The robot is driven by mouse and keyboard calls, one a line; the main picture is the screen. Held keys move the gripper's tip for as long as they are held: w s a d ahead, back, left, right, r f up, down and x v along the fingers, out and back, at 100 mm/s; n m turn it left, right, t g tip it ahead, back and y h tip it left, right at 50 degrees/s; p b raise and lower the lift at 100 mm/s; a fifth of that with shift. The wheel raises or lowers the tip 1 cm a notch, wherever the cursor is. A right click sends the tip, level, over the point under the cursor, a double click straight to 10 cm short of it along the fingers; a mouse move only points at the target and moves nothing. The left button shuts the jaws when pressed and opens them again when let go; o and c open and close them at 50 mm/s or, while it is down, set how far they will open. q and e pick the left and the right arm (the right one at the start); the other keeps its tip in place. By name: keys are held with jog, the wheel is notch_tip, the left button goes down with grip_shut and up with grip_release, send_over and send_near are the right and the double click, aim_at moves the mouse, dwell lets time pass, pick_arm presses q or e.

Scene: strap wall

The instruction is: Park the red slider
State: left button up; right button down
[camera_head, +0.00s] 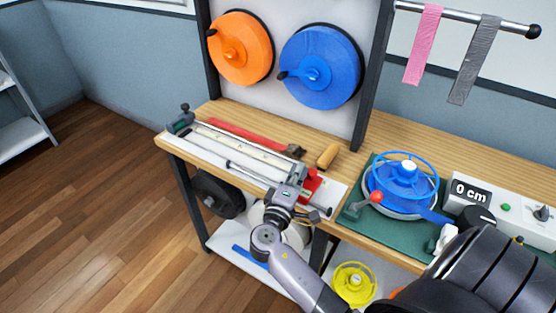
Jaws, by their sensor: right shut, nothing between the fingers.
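The red slider (314,184) is a small red block at the right end of a long rail fixture (238,150) on the wooden bench. My right gripper (296,183) is shut and empty, just left of the slider and over the rail. It partly hides the slider and that end of the fixture. I cannot tell whether the gripper touches the slider. My left gripper is out of view.
A red strip (245,134) and a wooden handle (328,155) lie behind the rail. A blue reel (404,180) on a green mat and a "0 cm" display (470,191) stand right. Orange (240,48) and blue (320,68) reels hang behind.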

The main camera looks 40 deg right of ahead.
aim_at(315, 187)
jog(key=s, duration=0.1)
jog(key=s+d, duration=0.1)
jog(key=s, duration=0.1)
jog(key=s+d, duration=0.1)
jog(key=shift+s, duration=0.3)
jog(key=shift+f, duration=0.1)
